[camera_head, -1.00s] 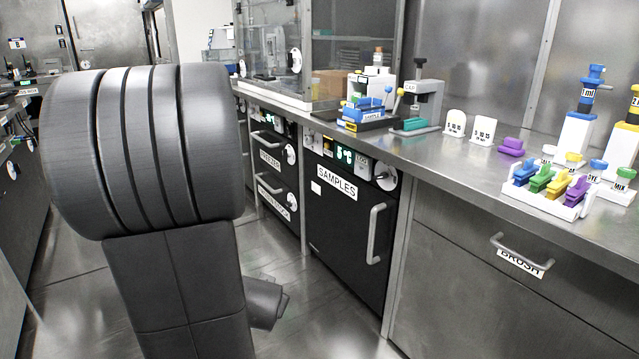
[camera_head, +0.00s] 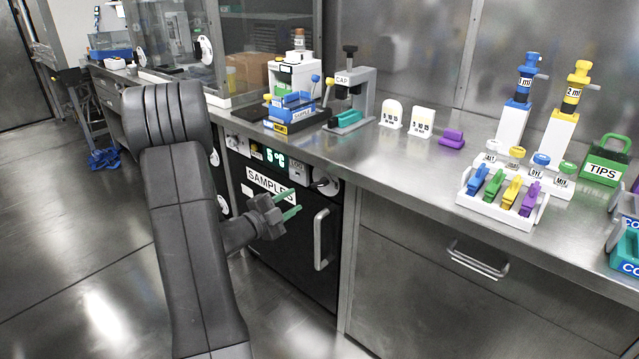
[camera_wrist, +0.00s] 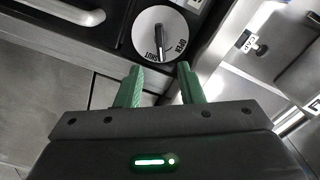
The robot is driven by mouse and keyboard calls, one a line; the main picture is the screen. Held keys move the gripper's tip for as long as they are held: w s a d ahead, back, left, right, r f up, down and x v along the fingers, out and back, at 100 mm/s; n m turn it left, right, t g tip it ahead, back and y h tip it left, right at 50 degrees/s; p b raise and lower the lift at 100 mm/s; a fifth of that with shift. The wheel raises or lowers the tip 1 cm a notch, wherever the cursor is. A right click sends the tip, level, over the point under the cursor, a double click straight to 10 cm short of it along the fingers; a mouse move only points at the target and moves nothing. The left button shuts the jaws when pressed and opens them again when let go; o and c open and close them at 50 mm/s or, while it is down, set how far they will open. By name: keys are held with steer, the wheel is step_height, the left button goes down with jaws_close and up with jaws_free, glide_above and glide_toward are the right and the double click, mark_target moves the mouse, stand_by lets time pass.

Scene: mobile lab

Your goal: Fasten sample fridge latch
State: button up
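The sample fridge (camera_head: 285,238) is a black door labelled SAMPLES under the steel counter, with a vertical bar handle (camera_head: 320,238) at its right. Its latch is a round white dial (camera_head: 326,187) with a dark lever, at the top right of the door. My gripper (camera_head: 288,204) is in front of the fridge door. In the wrist view its two green fingers (camera_wrist: 160,84) are apart and empty, just below the dial, not gripping it.
The steel counter (camera_head: 420,175) above carries a capping stand (camera_head: 352,92), a rack of coloured clips (camera_head: 503,200), pipettes on stands and a green TIPS box (camera_head: 604,161). A drawer with a handle (camera_head: 478,262) is right of the fridge. Open floor lies at left.

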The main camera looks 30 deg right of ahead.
mark_target(317, 186)
steer(key=b+x, duration=0.1)
steer(key=x, duration=1)
steer(key=shift+w+d, duration=0.15)
steer(key=shift+d, duration=0.05)
steer(key=shift+c, duration=0.4)
steer(key=shift+b, duration=0.35)
jaws_close()
